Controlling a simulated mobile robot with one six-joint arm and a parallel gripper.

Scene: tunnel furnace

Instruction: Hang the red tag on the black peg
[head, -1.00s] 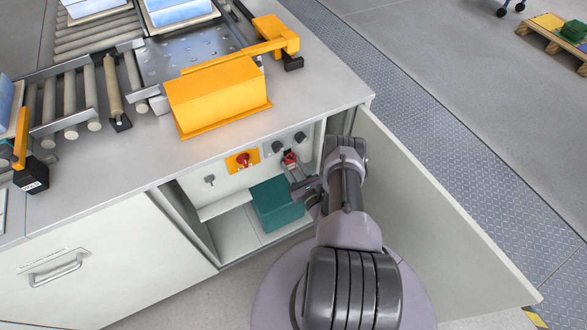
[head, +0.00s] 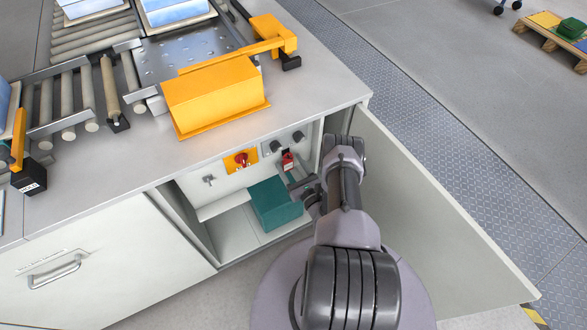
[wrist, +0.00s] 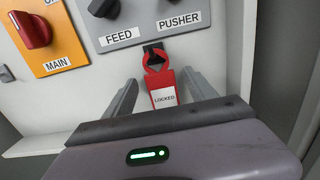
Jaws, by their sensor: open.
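The red tag (wrist: 163,92), with a white label reading LOCKED, hangs upright below the PUSHER switch in the wrist view. Its ring-shaped top is at the black peg (wrist: 153,48) and appears to be around it. In the head view the tag (head: 288,162) is small, on the panel inside the open cabinet. My gripper (wrist: 159,92) is open, with one finger on each side of the tag and visible gaps to it. In the head view my gripper (head: 299,182) reaches into the cabinet from the right, its fingertips hard to make out.
The panel carries a red MAIN switch (wrist: 32,30) on an orange plate and a grey FEED and PUSHER plate (wrist: 143,22). A teal box (head: 275,203) stands below inside the cabinet. The open door (head: 440,205) is close on my arm's right. A yellow cover (head: 215,97) sits on the worktop.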

